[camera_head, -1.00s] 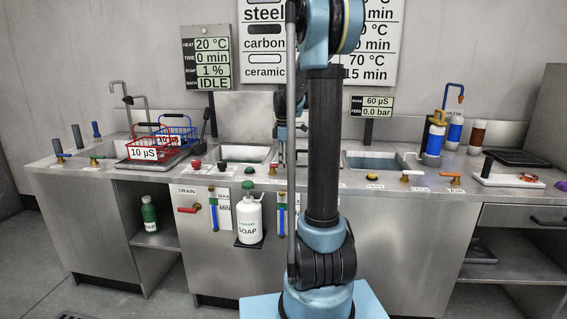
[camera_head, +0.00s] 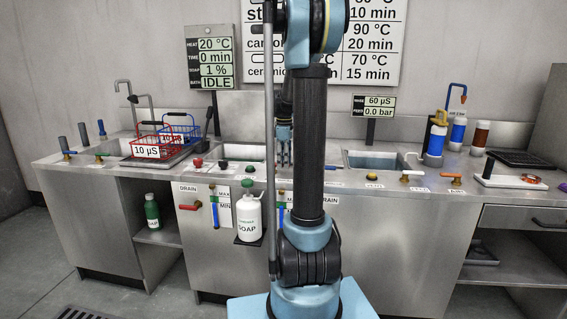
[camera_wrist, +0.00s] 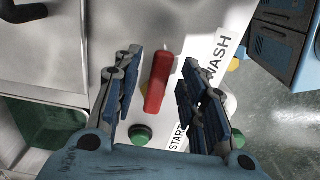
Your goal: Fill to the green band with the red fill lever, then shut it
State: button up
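A red lever (camera_wrist: 157,82) lies between the two spread fingers of my gripper (camera_wrist: 158,95) in the wrist view, with gaps on both sides. No contact is clear. In the head view my gripper (camera_head: 284,155) hangs over the counter by the middle basin (camera_head: 244,152), partly behind my arm, and the lever is hidden there. A left level gauge (camera_head: 214,213) on the cabinet front has a blue tube and a green part near its top, beside MAX and MIN labels. A second gauge (camera_head: 281,212) is partly hidden by my arm.
A green button (camera_wrist: 140,134) and START and WASH labels lie close to the lever. Another red lever (camera_head: 190,206) sits under DRAIN on the cabinet front. A white soap bottle (camera_head: 248,217) stands on a bracket. Red and blue baskets stand at left.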

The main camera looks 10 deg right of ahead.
notch_tip(320, 180, up, 12)
dwell(0.7)
jog(key=shift+f, duration=0.1)
jog(key=s+a+f+m+t, duration=0.1)
jog(key=s+a+f+m, duration=0.25)
jog(key=s, duration=0.65)
jog(key=s+a+f+m, duration=0.2)
jog(key=s+f+m, duration=0.15)
jog(key=s, duration=0.65)
jog(key=s+a+f+m+t, duration=0.1)
jog(key=s+f+m, duration=0.5)
jog(key=s+f, duration=0.8)
jog(key=shift+s+a+f, duration=0.35)
jog(key=shift+a, duration=0.1)
jog(key=shift+r, duration=0.1)
